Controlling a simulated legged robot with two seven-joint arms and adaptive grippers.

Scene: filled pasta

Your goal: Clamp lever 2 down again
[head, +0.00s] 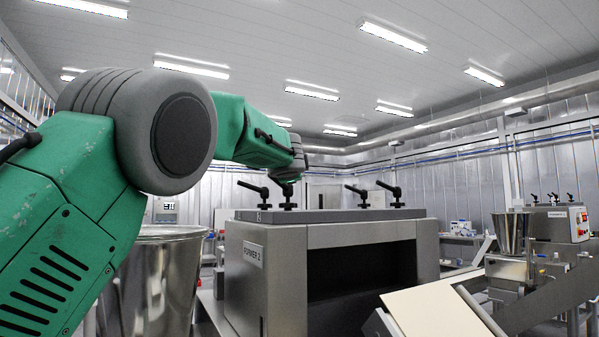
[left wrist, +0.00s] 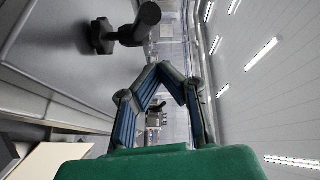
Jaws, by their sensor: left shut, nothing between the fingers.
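The machine labelled FORMER 2 (head: 320,235) has a grey top plate carrying several black clamp levers, including a far-left one (head: 252,188), one beside it (head: 287,193), and two to the right (head: 357,191) (head: 389,189). I cannot read which is lever 2. My left arm reaches over from the left and ends by the second lever from the left. My left gripper, seen in the left wrist view (left wrist: 162,70), has its fingertips together and holds nothing. One black lever (left wrist: 138,24) stands beside the fingers, apart from them in the picture. My right gripper is not in view.
A shiny steel drum (head: 160,285) stands left of the machine. A pale sloping sheet (head: 450,308) sits in front on the right. A machine with a steel hopper (head: 509,235) stands farther right.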

